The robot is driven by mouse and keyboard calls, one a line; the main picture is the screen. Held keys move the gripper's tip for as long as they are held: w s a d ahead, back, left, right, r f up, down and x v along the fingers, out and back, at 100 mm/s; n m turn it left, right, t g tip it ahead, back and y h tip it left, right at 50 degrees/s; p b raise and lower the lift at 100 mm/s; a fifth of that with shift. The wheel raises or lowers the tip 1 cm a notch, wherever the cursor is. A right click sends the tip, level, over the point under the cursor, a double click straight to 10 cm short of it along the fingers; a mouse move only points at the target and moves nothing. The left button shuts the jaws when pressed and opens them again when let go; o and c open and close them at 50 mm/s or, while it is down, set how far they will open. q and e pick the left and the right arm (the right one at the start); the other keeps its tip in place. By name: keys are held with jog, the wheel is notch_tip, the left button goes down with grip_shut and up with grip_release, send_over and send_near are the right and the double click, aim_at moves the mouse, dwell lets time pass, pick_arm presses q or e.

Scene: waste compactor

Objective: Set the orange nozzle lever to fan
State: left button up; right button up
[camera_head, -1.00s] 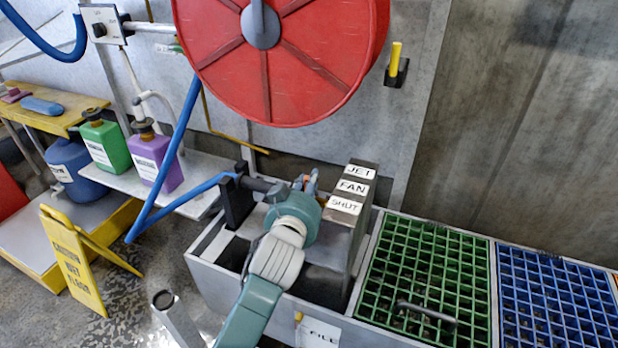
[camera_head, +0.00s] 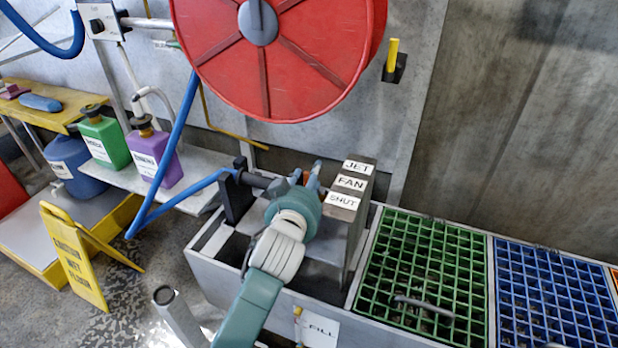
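My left arm comes in from the bottom, left of centre. Its gripper (camera_head: 305,182) is at the nozzle, just left of the sign block (camera_head: 357,235) with the labels JET (camera_head: 357,166), FAN (camera_head: 350,183) and SHUT (camera_head: 342,201), JET farthest away. Small orange parts, probably the nozzle lever (camera_head: 298,177), show among the fingers. The wrist hides most of the lever and nozzle, so I cannot tell its exact setting or whether the fingers grip it. The blue hose (camera_head: 190,190) runs to a dark holder (camera_head: 237,195) left of the gripper. My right gripper is not in view.
A red hose reel (camera_head: 285,75) hangs above the nozzle. Green (camera_head: 410,212) and blue (camera_head: 494,290) grates lie to the right. Green (camera_head: 104,140) and purple (camera_head: 155,165) jugs stand on a shelf at left. A yellow floor sign (camera_head: 75,265) stands lower left.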

pick_arm(q)
jog(key=shift+s, duration=0.15)
jog(key=v, duration=1.1)
jog(key=shift+s, duration=0.35)
